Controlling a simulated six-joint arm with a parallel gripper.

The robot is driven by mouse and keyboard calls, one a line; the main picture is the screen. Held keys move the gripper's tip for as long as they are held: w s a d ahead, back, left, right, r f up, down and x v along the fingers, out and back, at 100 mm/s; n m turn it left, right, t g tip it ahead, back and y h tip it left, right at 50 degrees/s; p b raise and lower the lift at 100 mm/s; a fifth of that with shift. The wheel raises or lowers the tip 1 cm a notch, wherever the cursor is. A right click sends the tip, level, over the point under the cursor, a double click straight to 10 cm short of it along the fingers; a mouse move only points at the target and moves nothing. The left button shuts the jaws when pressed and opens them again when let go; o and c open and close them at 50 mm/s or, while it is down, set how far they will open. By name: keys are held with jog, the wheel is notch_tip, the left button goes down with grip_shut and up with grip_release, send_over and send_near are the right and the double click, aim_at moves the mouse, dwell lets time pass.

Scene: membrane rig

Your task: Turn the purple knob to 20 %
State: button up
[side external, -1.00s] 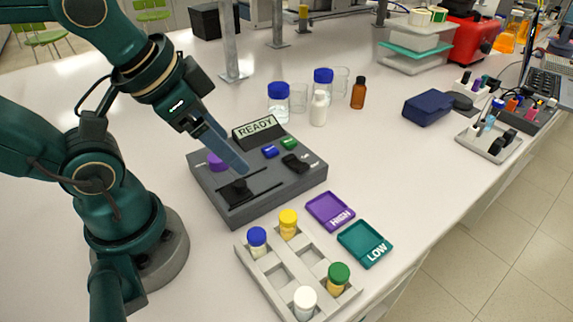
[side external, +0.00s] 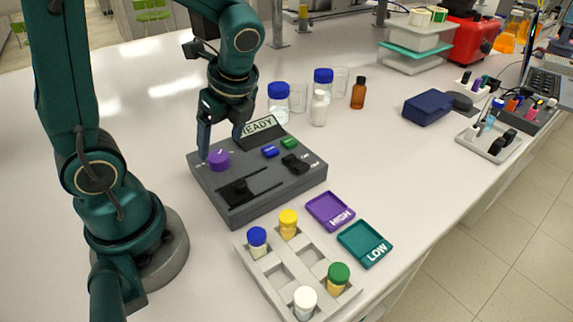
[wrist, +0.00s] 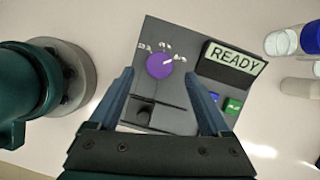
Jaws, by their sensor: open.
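The purple knob (side external: 218,159) sits on the far left corner of the grey control box (side external: 255,203). In the wrist view the knob (wrist: 160,66) is round, with a small white mark toward its upper right and scale labels around its upper side, too small to read. My gripper (side external: 221,146) is above the knob, pointing down. In the wrist view its two fingers (wrist: 161,80) are spread wide, one on each side of the knob's line and apart from it. The jaws are open and empty.
The box also bears a READY display (wrist: 234,58), a blue button (side external: 270,152), a green button (side external: 289,143), a black switch (side external: 295,163) and a slider (side external: 238,188). A vial rack (side external: 290,275) and purple (side external: 330,211) and teal (side external: 365,244) trays stand in front. Bottles stand behind.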

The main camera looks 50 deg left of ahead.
aim_at(218, 156)
jog(key=shift+x, duration=2.2)
grip_shut()
